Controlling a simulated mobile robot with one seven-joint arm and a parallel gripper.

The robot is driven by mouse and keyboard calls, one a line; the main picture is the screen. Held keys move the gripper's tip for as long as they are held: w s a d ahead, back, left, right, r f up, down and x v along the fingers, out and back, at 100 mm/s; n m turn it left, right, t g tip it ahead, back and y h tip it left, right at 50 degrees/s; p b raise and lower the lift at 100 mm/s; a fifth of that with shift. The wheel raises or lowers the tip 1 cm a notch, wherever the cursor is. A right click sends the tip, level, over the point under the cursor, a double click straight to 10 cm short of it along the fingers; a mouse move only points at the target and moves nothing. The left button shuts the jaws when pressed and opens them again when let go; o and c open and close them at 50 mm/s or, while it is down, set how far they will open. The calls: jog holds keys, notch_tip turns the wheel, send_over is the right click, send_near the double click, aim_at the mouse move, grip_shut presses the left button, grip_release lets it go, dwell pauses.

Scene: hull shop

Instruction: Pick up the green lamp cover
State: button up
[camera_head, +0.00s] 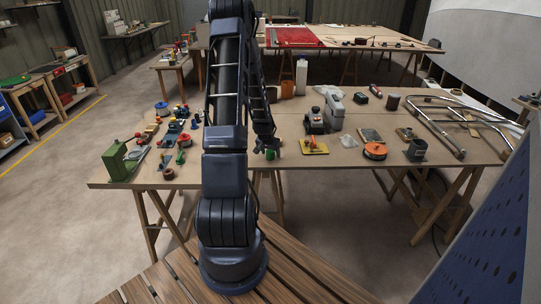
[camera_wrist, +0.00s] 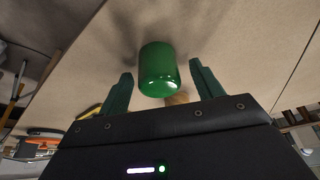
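The green lamp cover (camera_wrist: 158,66) is a small, glossy green cylinder with a rounded end, near the top middle of the wrist view. In the head view it is a small green spot (camera_head: 270,155) near the front edge of the trestle table, partly hidden by my gripper. My gripper (camera_wrist: 161,72) has its two dark green fingers apart, one on each side of the cover. A gap shows on both sides, so it is open and holds nothing. I cannot tell how far the cover reaches between the fingers.
A yellow plate with red parts (camera_head: 313,146) lies just right of my gripper. An orange disc (camera_head: 375,151) and metal tubing (camera_head: 450,120) lie farther right. Left are several small tools and a green machine (camera_head: 120,162).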

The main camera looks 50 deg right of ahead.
jog(key=c, duration=0.9)
jog(key=shift+c, duration=0.2)
